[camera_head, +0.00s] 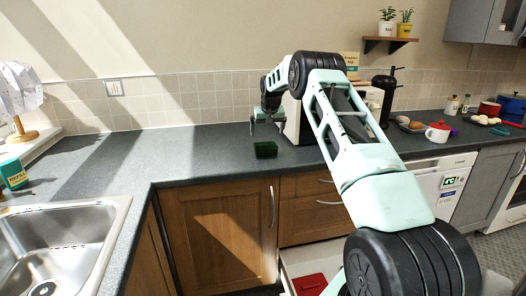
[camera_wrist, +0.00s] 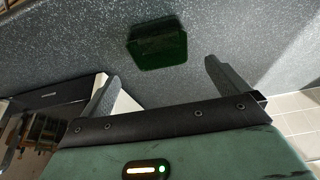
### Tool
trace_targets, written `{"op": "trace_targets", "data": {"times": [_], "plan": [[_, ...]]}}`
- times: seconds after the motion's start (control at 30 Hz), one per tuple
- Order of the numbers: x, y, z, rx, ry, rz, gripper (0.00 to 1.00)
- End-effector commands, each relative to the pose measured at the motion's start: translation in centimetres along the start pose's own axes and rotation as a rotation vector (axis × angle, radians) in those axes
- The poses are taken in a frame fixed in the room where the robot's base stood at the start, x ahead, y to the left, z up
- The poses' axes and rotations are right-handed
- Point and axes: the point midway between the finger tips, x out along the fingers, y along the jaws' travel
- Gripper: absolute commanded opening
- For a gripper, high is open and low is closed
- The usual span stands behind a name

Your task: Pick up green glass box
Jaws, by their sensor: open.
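The green glass box (camera_head: 266,150) is small and dark green. It rests on the grey countertop near its front edge, above the wooden cabinet door. In the wrist view the box (camera_wrist: 158,44) lies on the speckled counter, beyond my fingertips and roughly between their lines. My gripper (camera_head: 265,119) is behind and above the box in the head view. In the wrist view my gripper (camera_wrist: 157,78) has its two fingers spread wide with nothing between them. The fingers do not touch the box.
A white appliance (camera_head: 297,120) stands just right of my gripper. A black grinder-like item (camera_head: 385,95) and a red-and-white pot (camera_head: 438,131) stand further right. A metal sink (camera_head: 60,240) is at left. Counter left of the box is clear. An open drawer (camera_head: 310,262) is below.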

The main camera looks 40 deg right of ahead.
Motion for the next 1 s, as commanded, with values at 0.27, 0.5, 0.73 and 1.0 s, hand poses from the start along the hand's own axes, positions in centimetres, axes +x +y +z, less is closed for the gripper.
{"op": "trace_targets", "data": {"times": [0.27,0.5,0.73,1.0], "plan": [[4.8,-0.1,0.0,0.0,-0.001,-0.001,1.0],[6.1,-0.1,0.0,0.0,-0.001,-0.001,1.0],[8.6,0.1,-0.1,0.0,-0.002,-0.001,1.0],[10.9,0.1,-0.1,0.0,0.0,-0.001,1.0]]}}
